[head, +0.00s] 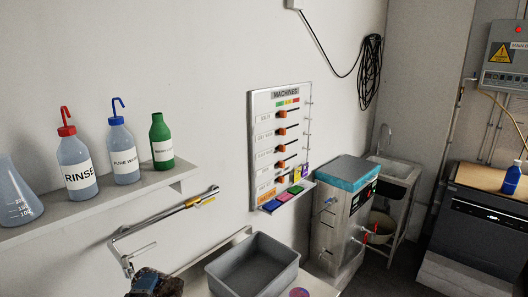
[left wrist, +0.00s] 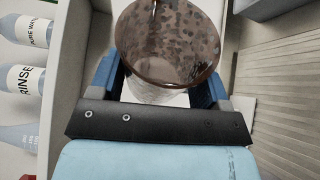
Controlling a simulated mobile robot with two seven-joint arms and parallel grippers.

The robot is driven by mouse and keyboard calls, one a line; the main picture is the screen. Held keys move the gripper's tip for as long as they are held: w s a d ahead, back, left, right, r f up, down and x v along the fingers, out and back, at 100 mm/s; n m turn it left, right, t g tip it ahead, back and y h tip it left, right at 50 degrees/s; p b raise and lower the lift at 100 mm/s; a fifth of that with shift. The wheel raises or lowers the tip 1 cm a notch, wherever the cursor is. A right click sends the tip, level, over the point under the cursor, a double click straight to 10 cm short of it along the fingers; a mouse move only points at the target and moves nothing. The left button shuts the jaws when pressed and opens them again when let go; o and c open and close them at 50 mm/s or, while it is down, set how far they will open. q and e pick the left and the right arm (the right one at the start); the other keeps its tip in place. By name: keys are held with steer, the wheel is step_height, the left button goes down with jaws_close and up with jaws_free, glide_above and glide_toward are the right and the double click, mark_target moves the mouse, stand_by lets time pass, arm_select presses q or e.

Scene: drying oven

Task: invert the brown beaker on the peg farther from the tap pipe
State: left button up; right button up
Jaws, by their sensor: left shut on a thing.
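The brown beaker (left wrist: 170,40) is speckled and see-through. In the left wrist view it sits between the blue fingers of my left gripper (left wrist: 163,90), with its open mouth facing the camera. My left gripper is shut on it. In the head view only part of the brown beaker (head: 172,288) and a blue part of my left gripper (head: 147,282) show at the bottom edge. A metal pipe with a brass-coloured fitting (head: 170,213) runs along the wall above them. I cannot make out the pegs. My right gripper is in neither view.
A grey tub (head: 253,264) stands right of the beaker. A wall shelf (head: 100,204) holds several bottles and a flask above left. A machine panel (head: 280,145) and a steel unit with a blue top (head: 343,205) are farther right. A ribbed grey surface (left wrist: 280,80) shows in the wrist view.

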arm_select(q)
steer(key=w+r, duration=0.1)
steer(key=r, duration=0.2)
steer(key=w+r, duration=0.1)
steer(key=r, duration=0.3)
steer(key=w+r, duration=0.1)
steer(key=r, duration=0.2)
steer(key=shift+d+r, duration=0.15)
